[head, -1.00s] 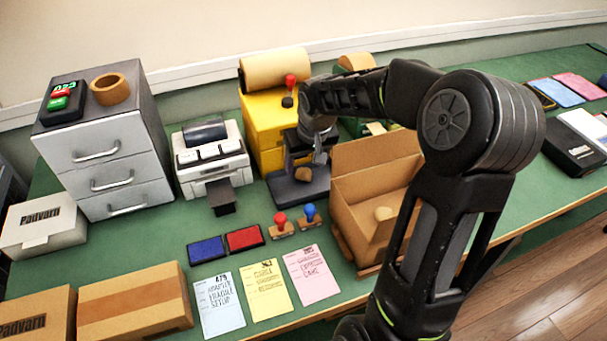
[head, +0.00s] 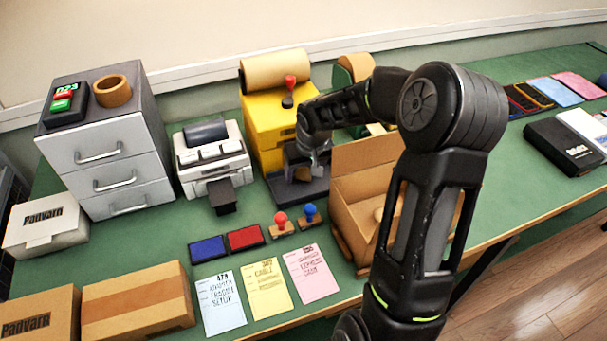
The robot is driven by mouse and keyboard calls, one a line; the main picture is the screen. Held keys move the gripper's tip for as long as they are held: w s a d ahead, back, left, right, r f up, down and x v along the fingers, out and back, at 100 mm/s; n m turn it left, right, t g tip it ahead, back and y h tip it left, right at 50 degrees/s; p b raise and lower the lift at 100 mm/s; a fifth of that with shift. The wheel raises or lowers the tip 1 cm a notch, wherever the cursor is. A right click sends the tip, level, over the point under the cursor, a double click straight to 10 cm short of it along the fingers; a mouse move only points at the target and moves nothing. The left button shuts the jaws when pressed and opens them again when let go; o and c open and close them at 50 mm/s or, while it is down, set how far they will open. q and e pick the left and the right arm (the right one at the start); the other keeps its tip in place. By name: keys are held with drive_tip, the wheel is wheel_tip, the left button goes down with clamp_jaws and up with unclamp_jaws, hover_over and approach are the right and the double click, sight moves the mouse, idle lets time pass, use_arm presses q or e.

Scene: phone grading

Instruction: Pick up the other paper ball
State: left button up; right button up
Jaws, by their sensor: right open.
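A small crumpled brown paper ball (head: 302,174) sits on the dark base of the dispenser or scale-like stand (head: 296,190). My right gripper (head: 304,163) is right at this ball, pointing down, and open. The fingers are small and partly hidden, so I cannot tell whether they touch the ball. Another pale paper ball (head: 378,214) lies inside the open cardboard box (head: 350,225), partly hidden by my right arm. My left gripper is not in view.
A yellow box with a brown roll (head: 262,110) stands just behind the gripper. A white printer (head: 211,155) stands to its left. Red and blue stamps (head: 283,224), ink pads (head: 208,249) and label cards (head: 268,290) lie in front. Phone boxes (head: 560,150) lie at right.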

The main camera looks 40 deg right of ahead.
drive_tip(key=c, duration=1.4)
